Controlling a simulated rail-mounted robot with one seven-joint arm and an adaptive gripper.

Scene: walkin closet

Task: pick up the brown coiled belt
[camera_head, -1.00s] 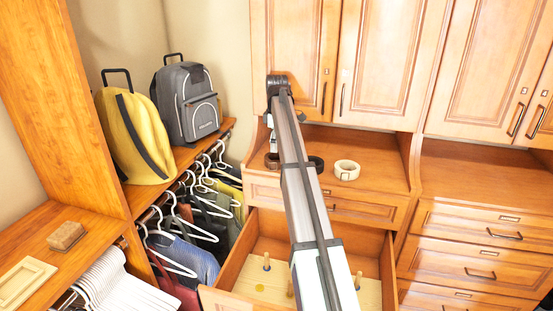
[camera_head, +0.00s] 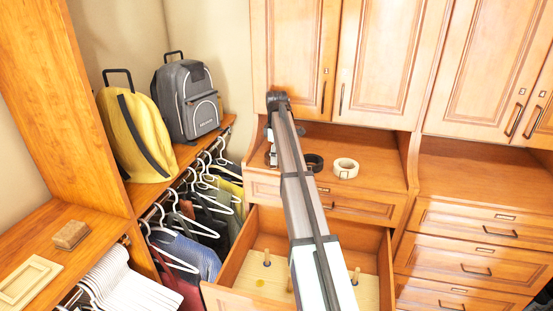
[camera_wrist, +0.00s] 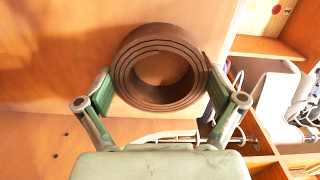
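The brown coiled belt (camera_wrist: 160,68) stands out in the wrist view as a thick roll with an open centre. My gripper (camera_wrist: 161,90) is open, with one green-padded finger on each side of the belt. The fingertips are close to its sides; I cannot tell whether they touch it. In the head view my gripper (camera_head: 271,157) is low over the left end of the counter, and the brown belt is mostly hidden behind it and my arm.
On the counter (camera_head: 382,172), a black coiled belt (camera_head: 314,163) and a cream coiled belt (camera_head: 346,168) sit to the right. An open drawer (camera_head: 238,268) with wooden pegs is below. Hangers with clothes (camera_head: 200,215) and a grey backpack (camera_head: 188,100) are at the left.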

